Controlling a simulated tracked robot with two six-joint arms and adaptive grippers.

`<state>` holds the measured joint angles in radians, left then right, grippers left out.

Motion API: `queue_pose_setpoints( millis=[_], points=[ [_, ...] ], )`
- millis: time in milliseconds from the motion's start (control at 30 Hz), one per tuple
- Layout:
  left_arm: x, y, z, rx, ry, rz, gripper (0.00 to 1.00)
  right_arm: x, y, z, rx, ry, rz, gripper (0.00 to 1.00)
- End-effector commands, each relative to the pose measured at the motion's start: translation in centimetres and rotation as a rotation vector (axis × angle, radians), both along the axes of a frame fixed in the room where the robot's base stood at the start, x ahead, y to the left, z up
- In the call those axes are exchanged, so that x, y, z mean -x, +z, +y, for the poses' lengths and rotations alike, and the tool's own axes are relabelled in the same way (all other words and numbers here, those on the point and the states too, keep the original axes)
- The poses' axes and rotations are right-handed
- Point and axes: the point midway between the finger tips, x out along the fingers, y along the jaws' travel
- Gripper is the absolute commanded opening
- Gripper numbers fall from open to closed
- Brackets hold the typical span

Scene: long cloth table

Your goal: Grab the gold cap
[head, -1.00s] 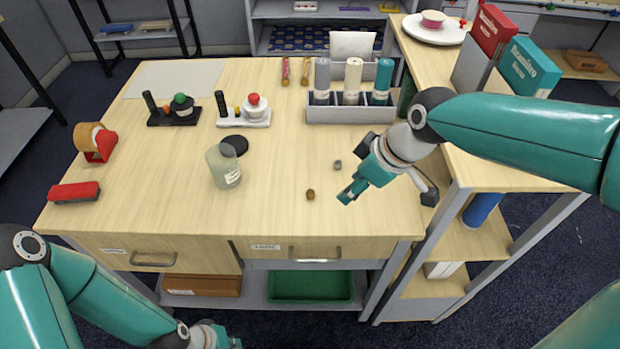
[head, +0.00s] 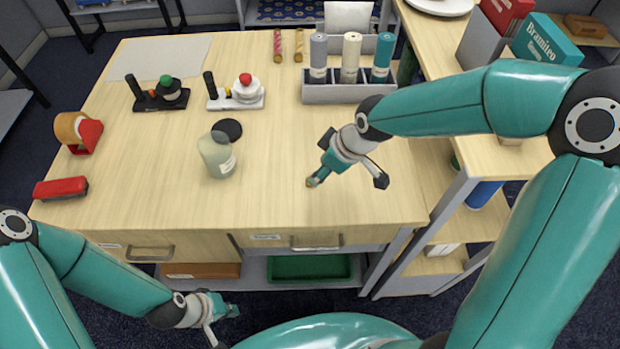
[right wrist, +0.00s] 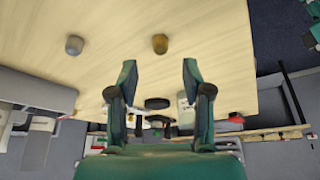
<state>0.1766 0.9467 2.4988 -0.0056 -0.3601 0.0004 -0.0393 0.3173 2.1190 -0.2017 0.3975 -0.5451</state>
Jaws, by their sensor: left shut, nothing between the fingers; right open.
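The gold cap (right wrist: 160,44) stands on the wooden table in the right wrist view, near the top centre. It lies beyond and between the two teal fingertips of my right gripper (right wrist: 158,78), which is open with nothing between its fingers. In the head view my right gripper (head: 317,180) points down over the table's front right part and hides most or all of the cap. A similar grey cap (right wrist: 74,44) stands to the left in the right wrist view. My left gripper (head: 228,311) is shut and empty, low in front of the table.
A translucent jar (head: 217,155) stands left of my right gripper, with a black disc (head: 228,128) behind it. A red stapler-like object (head: 61,188) lies at the left edge. The table's front middle is clear.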

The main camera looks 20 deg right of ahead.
Motion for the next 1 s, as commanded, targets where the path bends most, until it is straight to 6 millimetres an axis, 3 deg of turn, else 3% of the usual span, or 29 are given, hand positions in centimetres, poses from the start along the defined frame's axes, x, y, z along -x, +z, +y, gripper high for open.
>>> queue_pose_setpoints(
  millis=[267,600,867,1000],
  points=[
    [0.0,0.5,0.0,0.000,0.000,0.000,0.00,-0.5,-1.5,0.5,0.001,-0.001,0.003,0.49],
    [0.0,1.1,0.0,0.000,0.000,0.000,0.00,-1.9,-5.3,1.6,0.000,-0.001,0.003,0.49],
    [0.0,1.1,0.0,0.000,0.000,0.000,0.00,-2.0,-5.4,1.7,-0.001,-0.002,-0.001,0.49],
    [0.0,1.1,0.0,0.000,0.000,0.000,0.00,-2.0,-5.4,1.7,-0.001,-0.002,-0.001,0.26]
  ],
)
